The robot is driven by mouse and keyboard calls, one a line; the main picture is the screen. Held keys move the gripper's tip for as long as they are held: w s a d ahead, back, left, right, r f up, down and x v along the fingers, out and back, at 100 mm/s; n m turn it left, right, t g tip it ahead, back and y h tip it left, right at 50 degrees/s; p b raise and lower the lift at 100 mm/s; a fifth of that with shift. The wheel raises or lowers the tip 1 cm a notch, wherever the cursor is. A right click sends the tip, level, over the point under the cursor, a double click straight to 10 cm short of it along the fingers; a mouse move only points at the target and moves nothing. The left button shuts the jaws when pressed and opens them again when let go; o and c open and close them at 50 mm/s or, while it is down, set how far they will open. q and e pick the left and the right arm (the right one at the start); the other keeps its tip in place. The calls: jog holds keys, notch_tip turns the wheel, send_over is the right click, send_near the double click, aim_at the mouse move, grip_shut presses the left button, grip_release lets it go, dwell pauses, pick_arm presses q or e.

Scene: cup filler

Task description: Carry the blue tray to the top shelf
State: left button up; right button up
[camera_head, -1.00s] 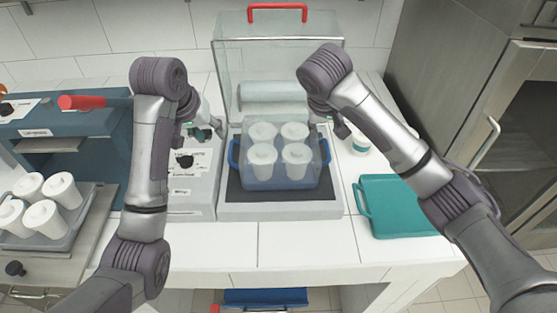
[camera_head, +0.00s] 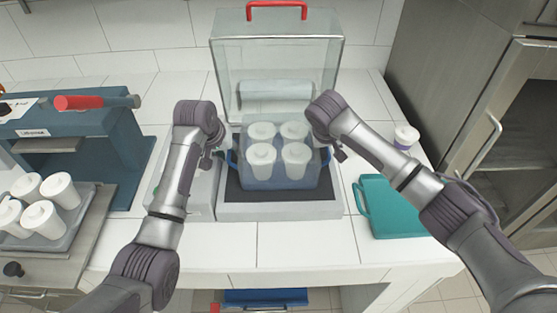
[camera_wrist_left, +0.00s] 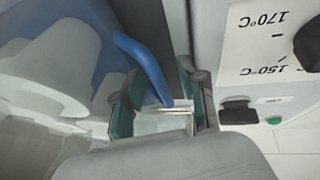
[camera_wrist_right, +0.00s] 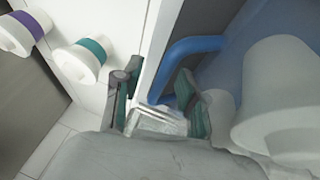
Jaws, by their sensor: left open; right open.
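The translucent blue tray (camera_head: 283,181) holds several white lidded cups (camera_head: 263,155) and sits on the dark plate of the machine with the raised clear cover. My left gripper (camera_head: 218,148) is at the tray's left side. In the left wrist view its fingers (camera_wrist_left: 160,105) are open on either side of the blue handle (camera_wrist_left: 146,66). My right gripper (camera_head: 338,150) is at the tray's right side. In the right wrist view its open fingers (camera_wrist_right: 160,105) are close to the other blue handle (camera_wrist_right: 180,58), which reaches down between them. Whether either finger touches a handle cannot be told.
The clear cover (camera_head: 277,75) with a red handle stands open behind the tray. A teal board (camera_head: 400,207) lies on the right of the counter. A lidded cup (camera_head: 405,137) stands behind it. A blue press and another cup tray (camera_head: 75,236) are at left.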

pick_arm(q)
jog(key=shift+c, duration=0.3)
pick_arm(e)
jog(key=shift+c, duration=0.3)
pick_arm(q)
grip_shut()
pick_arm(e)
grip_shut()
pick_arm(q)
jog(key=shift+w+r, duration=0.1)
jog(key=shift+r, duration=0.1)
pick_arm(e)
jog(key=shift+w+r, duration=0.1)
jog(key=shift+r, duration=0.05)
